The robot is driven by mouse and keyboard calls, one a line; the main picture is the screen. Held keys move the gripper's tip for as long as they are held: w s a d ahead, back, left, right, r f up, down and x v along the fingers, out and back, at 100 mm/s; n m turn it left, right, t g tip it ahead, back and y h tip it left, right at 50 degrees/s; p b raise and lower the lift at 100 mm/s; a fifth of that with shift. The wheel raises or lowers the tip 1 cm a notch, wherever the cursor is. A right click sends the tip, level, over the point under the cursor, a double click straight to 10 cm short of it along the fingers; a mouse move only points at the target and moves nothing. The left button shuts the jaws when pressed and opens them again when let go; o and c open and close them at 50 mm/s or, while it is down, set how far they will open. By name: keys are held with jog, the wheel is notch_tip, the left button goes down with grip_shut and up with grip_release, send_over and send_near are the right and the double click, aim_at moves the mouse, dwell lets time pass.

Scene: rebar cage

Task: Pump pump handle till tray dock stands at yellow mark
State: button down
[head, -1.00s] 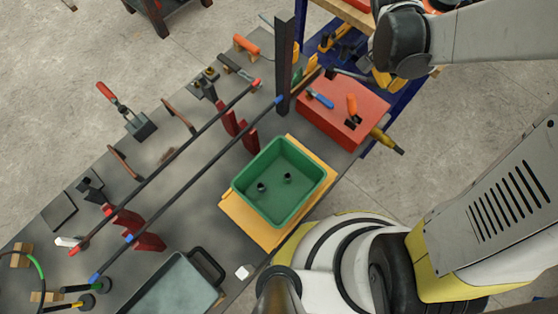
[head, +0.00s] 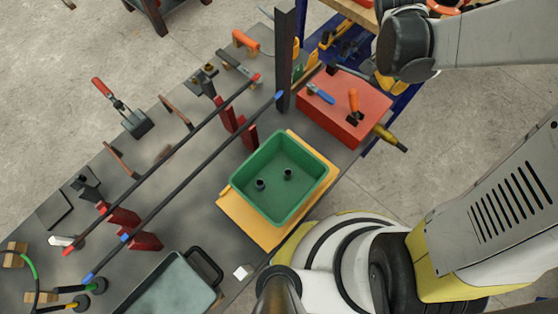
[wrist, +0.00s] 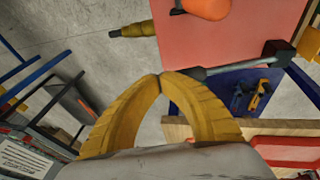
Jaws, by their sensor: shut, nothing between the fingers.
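My gripper (head: 386,82) is shut and empty beyond the red box, at the upper right of the head view. In the wrist view its yellow fingertips (wrist: 160,76) meet. A dark bar with a block-like end (wrist: 232,67), perhaps the pump handle, runs right from beside the fingertips; contact cannot be told. In the head view a dark lever (head: 348,72) reaches toward the gripper. A green tray (head: 244,192) holding two small dark pieces sits on a yellow board (head: 238,218), perhaps the tray dock. I cannot make out a separate yellow mark.
The red box (head: 318,118) carries hand tools, and a brass-coloured nozzle (head: 391,138) sticks out at its right. A dark upright post (head: 285,60) stands beside it. Two long rods (head: 180,185) cross the crowded grey bench. Open floor (head: 470,130) lies to the right.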

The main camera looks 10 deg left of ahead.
jog(key=shift+s+d+f+b, duration=0.15)
jog(key=shift+d+f+b, duration=0.05)
jog(key=shift+f+b, duration=0.5)
jog(key=shift+d+f+b, duration=0.1)
jog(key=shift+f+b, duration=0.45)
jog(key=shift+f, duration=0.1)
